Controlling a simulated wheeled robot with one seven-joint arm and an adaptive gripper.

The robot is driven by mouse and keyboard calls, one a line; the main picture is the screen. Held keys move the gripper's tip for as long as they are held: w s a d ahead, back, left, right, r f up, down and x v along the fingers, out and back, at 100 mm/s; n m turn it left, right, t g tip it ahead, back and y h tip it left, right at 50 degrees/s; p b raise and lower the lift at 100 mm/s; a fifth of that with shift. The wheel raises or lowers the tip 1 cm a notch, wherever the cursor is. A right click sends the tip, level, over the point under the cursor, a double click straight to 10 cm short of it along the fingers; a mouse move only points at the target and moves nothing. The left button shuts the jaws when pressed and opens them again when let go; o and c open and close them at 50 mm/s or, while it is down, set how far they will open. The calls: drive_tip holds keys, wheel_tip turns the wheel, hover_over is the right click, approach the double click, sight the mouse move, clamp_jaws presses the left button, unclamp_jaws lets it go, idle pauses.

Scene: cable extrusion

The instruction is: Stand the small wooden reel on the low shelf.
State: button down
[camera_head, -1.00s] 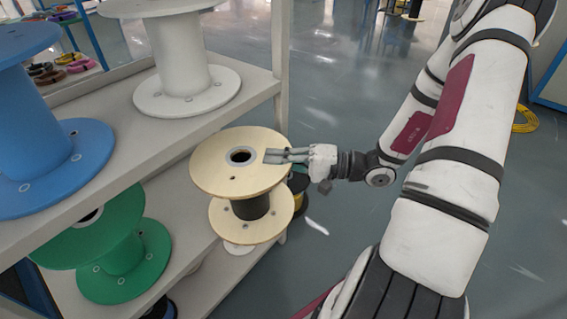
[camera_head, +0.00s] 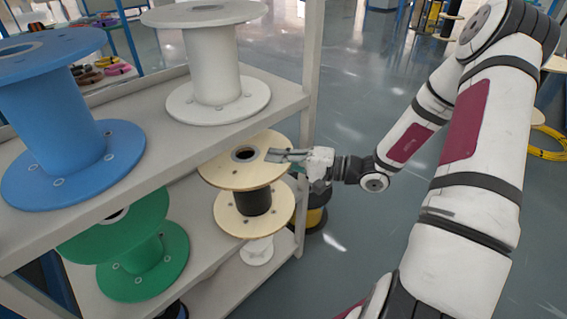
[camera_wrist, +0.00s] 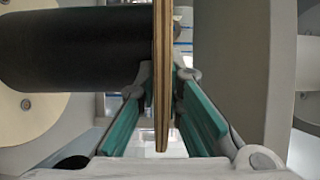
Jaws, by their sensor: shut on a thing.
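The small wooden reel (camera_head: 255,214) has pale wooden flanges and a dark core. It is upright or nearly so, at the right end of the shelf unit. My gripper (camera_head: 284,156) is shut on the edge of its top flange from the right. In the wrist view, the wooden flange (camera_wrist: 162,75) stands edge-on between the green-padded fingers (camera_wrist: 160,122), with the black core (camera_wrist: 75,48) to its left. The low shelf (camera_head: 204,232) holds the green reel (camera_head: 143,262) to the left. I cannot tell whether the wooden reel's bottom flange touches this shelf.
The upper shelf (camera_head: 150,150) carries a blue reel (camera_head: 60,135) and a white reel (camera_head: 217,85), close above and left of the wooden reel. A shelf post (camera_head: 312,75) rises behind it. A black-and-yellow reel (camera_head: 314,212) is on the floor to the right.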

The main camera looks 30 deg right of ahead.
sight(251, 145)
drive_tip(key=shift+w+a, duration=0.45)
drive_tip(key=shift+w, duration=0.85)
drive_tip(key=shift+w+a, duration=0.4)
drive_tip(key=shift+w, duration=0.95)
drive_tip(key=shift+w+a, duration=0.45)
drive_tip(key=shift+w, duration=0.85)
drive_tip(key=shift+f+b, duration=1)
drive_tip(key=shift+b, duration=0.1)
drive_tip(key=shift+f+b, duration=0.35)
drive_tip(key=shift+f, duration=0.05)
drive_tip(key=c, duration=1.7)
unclamp_jaws()
drive_tip(key=shift+o, duration=0.2)
